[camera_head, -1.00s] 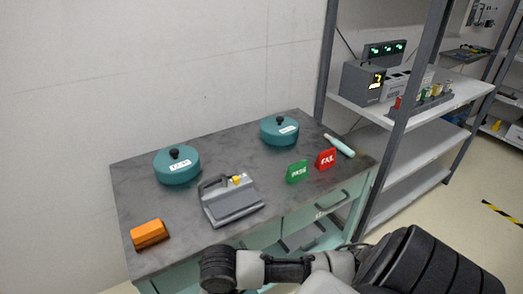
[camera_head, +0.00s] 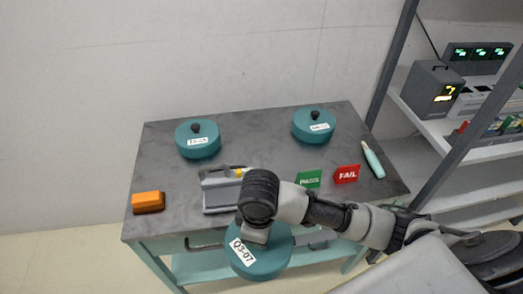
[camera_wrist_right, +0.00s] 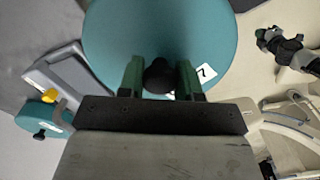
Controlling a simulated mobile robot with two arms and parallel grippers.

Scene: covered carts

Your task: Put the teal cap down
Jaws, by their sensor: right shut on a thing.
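My right gripper (camera_wrist_right: 160,78) is shut on the black knob of a teal cap (camera_head: 262,258) labelled Q3-07. The cap hangs in front of the table's front edge in the head view, and its top fills the upper middle of the right wrist view (camera_wrist_right: 150,30). My wrist hides part of it and the fingertips in the head view. Two similar teal caps stand on the table, one at back left (camera_head: 198,140) and one at back right (camera_head: 313,126). What looks like my left gripper (camera_wrist_right: 282,45) shows small in the right wrist view; its jaws are unclear.
The table is bare between the back caps. A shelf (camera_head: 440,125) stands at right.

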